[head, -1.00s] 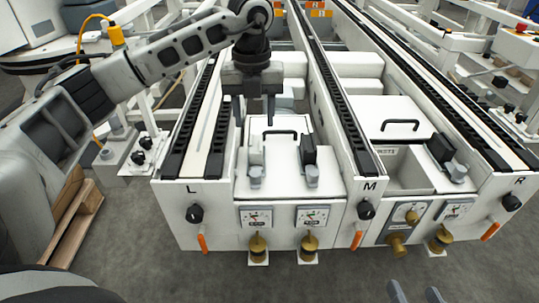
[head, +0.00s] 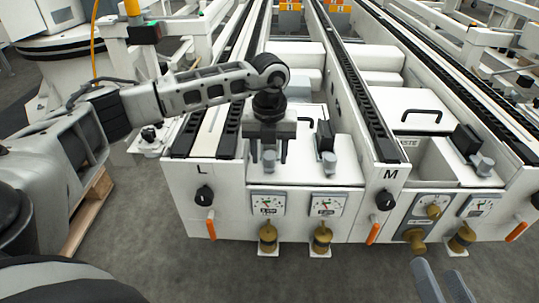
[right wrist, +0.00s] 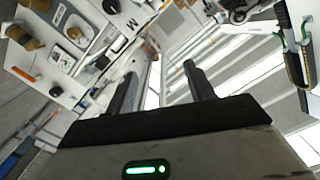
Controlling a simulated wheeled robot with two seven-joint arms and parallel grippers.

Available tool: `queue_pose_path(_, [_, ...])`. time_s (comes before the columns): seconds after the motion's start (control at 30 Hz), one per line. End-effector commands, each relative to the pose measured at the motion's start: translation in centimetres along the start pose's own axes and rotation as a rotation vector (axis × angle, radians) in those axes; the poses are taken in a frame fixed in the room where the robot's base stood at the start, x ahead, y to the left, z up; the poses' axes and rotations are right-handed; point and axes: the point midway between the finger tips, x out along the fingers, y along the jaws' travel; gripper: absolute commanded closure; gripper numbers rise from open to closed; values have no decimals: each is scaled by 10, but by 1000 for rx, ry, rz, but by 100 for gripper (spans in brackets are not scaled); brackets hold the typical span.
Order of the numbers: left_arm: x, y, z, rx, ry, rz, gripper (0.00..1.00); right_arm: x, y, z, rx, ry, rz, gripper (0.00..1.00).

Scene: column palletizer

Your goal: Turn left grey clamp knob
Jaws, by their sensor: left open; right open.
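The left grey clamp knob (head: 269,160) stands on the front ledge of the white unit between rails L and M, in the head view. My left gripper (head: 268,152) points down over it, open, with one finger on each side of the knob. I cannot tell if the fingers touch it. The gripper hides what lies behind the knob. A second grey clamp knob (head: 329,163) stands to the right beside a black clamp block (head: 325,136). My right gripper (head: 441,283) is open and empty at the bottom right; its fingers also show in the right wrist view (right wrist: 162,85).
Below the ledge are two gauges (head: 268,205), brass knobs (head: 268,236), black knobs (head: 204,195) and orange levers (head: 211,229). A white lid with a black handle (head: 421,115) is at the right. Black-topped rails flank the unit. The floor in front is clear.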

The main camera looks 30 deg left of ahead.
Motion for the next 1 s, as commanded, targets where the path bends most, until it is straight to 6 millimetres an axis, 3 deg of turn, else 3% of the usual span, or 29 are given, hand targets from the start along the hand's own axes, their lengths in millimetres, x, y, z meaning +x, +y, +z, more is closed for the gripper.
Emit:
queue_pose_path(0.23, [0,0,0,0,0,0,55,0,0,-1,0,3,-1,46])
queue_pose_path(0.4, [0,0,0,0,0,0,97,0,0,-1,-1,3,-1,46])
queue_pose_path(0.73, [-1,0,0,32,1,0,97,0,-1,-3,-10,-1,4,46])
queue_pose_path(1.0, [-3,0,0,184,2,0,97,1,0,-6,-51,-21,29,46])
